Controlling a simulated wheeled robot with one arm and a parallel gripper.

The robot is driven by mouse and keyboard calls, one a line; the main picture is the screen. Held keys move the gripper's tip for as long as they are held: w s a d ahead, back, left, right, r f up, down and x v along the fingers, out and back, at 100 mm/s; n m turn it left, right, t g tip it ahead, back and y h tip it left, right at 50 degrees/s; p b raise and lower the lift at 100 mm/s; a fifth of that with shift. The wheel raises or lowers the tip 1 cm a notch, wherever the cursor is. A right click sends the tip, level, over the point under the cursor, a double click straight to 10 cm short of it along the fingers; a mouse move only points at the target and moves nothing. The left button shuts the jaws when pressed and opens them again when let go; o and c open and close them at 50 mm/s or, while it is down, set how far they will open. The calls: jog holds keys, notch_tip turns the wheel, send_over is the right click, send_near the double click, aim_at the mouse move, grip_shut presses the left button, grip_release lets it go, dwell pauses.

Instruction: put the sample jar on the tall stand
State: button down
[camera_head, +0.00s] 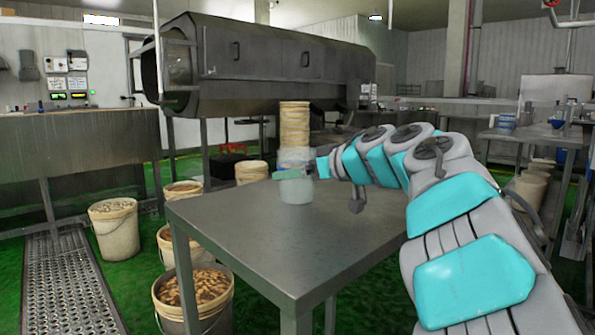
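A pale, translucent jar (296,191), which looks like the sample jar, appears upright at the far edge of the grey metal table (275,234). I cannot tell whether it rests on the top or is held just above it. My gripper (294,173) is at the jar's upper part, reaching in from the right. Its fingers are small and blend with the jar, so I cannot tell whether they grip it. No separate tall stand can be made out for certain; the table is the nearest raised surface.
Buckets of brown pieces (206,287) stand left of the table on the green floor. A stack of cream tubs (294,125) rises behind the jar. A large metal drum machine (262,65) stands at the back. Most of the tabletop is clear. Another bench (505,136) stands right.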

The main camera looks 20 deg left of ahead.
grip_release()
jog(key=shift+r, duration=0.1)
jog(key=shift+d+r, duration=0.1)
jog(key=shift+r, duration=0.1)
jog(key=v, duration=1.1)
jog(key=shift+s+d+p, duration=0.2)
jog(key=shift+d+p, duration=0.15)
jog(key=shift+r, duration=0.1)
